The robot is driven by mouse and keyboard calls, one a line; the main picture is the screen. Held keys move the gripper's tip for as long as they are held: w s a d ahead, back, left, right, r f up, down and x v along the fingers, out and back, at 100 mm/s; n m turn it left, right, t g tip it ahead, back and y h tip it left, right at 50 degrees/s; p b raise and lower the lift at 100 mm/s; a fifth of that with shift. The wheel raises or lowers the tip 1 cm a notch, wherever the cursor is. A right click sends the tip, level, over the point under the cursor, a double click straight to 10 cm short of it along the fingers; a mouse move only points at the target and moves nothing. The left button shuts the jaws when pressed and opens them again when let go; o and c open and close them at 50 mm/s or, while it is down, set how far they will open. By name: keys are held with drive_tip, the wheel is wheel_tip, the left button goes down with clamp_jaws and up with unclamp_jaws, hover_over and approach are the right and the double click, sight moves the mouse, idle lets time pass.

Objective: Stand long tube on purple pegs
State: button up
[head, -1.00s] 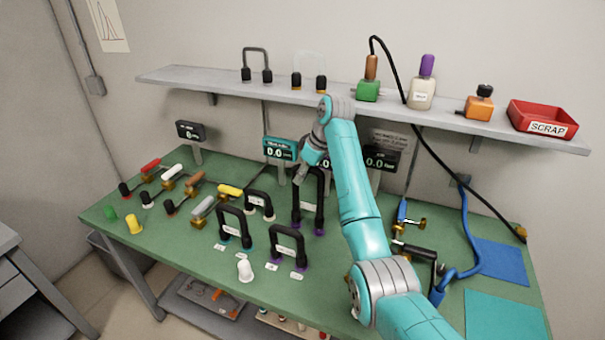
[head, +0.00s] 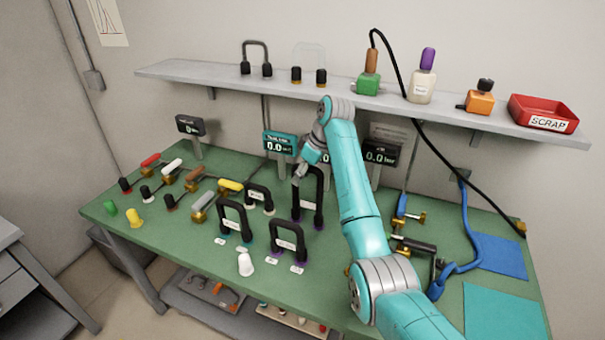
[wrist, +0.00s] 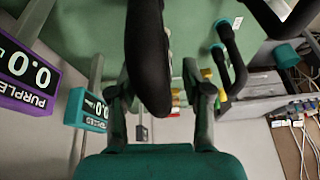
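The long tube (head: 321,195) is a tall black arch with a white label. In the head view it stands upright towards the back middle of the green bench, with purple (head: 318,230) at its feet. My gripper (head: 297,180) is beside its upper left part. In the wrist view, a black tube (wrist: 150,50) runs between the spread fingers of my gripper (wrist: 158,85), with a visible gap on the right. The gripper looks open, not clamped on it. The tube's seating on the pegs is too small to judge.
A shorter black arch (head: 288,230) with purple feet stands in front, and another (head: 234,212) stands left of it. A white cone-like piece (head: 245,264) is near the front edge. Display posts (head: 280,144) stand behind. A shelf (head: 215,80) runs above.

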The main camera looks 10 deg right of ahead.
drive_tip(key=v, duration=0.7)
drive_tip(key=shift+d+r, duration=0.1)
drive_tip(key=shift+r, duration=0.1)
drive_tip(key=shift+s, duration=0.15)
